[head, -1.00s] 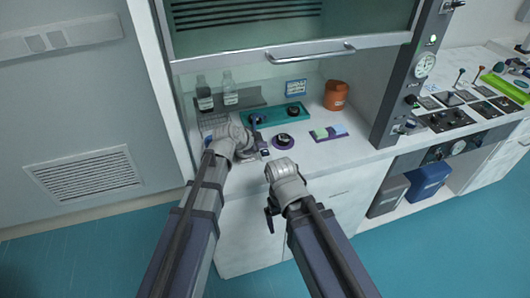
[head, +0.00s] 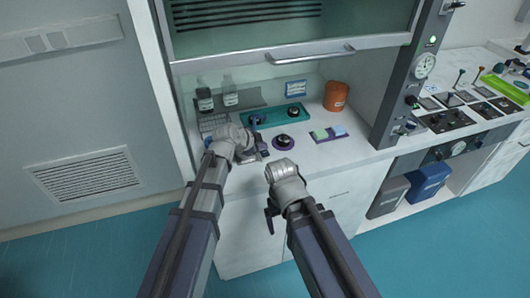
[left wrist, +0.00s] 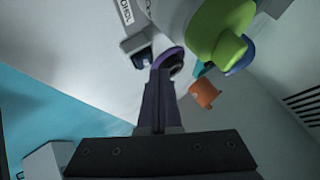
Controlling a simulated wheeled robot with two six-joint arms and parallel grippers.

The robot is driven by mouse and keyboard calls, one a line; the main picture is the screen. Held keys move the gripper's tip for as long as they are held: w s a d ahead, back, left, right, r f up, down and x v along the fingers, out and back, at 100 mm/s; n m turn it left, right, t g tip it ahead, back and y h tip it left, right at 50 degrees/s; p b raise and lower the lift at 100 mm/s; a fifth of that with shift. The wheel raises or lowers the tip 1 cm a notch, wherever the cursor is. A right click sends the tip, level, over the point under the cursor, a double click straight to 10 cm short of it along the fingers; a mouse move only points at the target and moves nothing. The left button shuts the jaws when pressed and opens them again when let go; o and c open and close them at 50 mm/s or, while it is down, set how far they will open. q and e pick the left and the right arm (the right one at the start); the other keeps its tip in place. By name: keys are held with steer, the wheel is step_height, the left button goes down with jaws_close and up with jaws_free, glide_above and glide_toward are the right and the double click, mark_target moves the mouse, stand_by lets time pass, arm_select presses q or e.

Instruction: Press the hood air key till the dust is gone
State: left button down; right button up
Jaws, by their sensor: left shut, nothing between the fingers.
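My left gripper (head: 256,121) is shut and empty, low over the hood worktop (head: 312,160). Its dark purple fingers (left wrist: 158,98) show together in the left wrist view. Just beyond their tips there is a white labelled box (left wrist: 133,38) with a small dark blue piece (left wrist: 143,57), which looks like a key; I cannot tell whether the fingers touch it. A purple ring (head: 284,142) with a black part lies right of the gripper. No dust can be made out at this size. My right gripper (head: 270,215) hangs at the bench front, its fingers unclear.
A teal tray (head: 263,123) with black round pieces lies behind. Bottles (head: 205,100) stand back left. The raised sash handle (head: 310,55) crosses above.

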arm_select(q)
steer(key=shift+f, duration=0.1)
stand_by(0.6)
steer(key=shift+f+b, duration=0.3)
steer(key=shift+b, duration=0.15)
steer(key=shift+f+b, duration=0.4)
stand_by(0.5)
steer(key=shift+r, duration=0.1)
steer(key=shift+r+p, duration=0.7)
steer(key=shift+p, duration=0.15)
step_height(320, 180, up, 5)
steer(key=p, duration=0.5)
stand_by(0.3)
